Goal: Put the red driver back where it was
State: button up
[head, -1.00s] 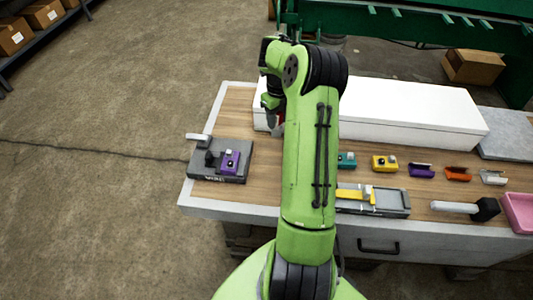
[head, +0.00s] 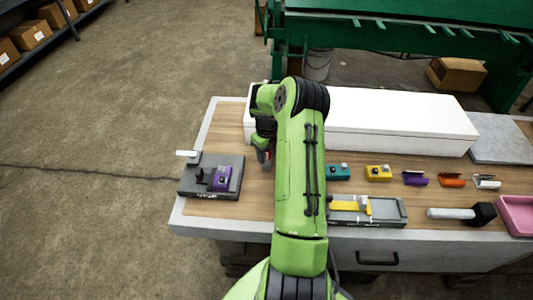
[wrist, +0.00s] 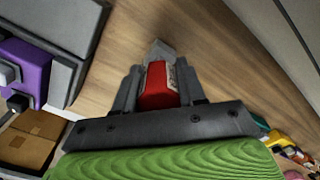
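The red driver (wrist: 157,86) is between the two dark fingers of my gripper (wrist: 157,92) in the wrist view. The fingers are closed against its sides. A grey part shows beyond its far end, over the wooden bench top (wrist: 185,30). In the head view only a small red patch of the driver (head: 262,156) shows below my gripper (head: 264,148), left of my forearm. My gripper is over the bench, between the grey fixture with a purple block and the white box. I cannot tell whether the driver touches the bench.
The grey fixture (head: 195,188) holds a purple block (head: 222,178). A long white box (head: 400,125) lies behind. Right of my arm are teal (head: 338,173) and yellow (head: 378,173) blocks, several small clips, a second fixture (head: 388,212), a mallet (head: 460,213) and a pink bin (head: 516,215).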

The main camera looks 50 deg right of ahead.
jog(key=o, duration=0.4)
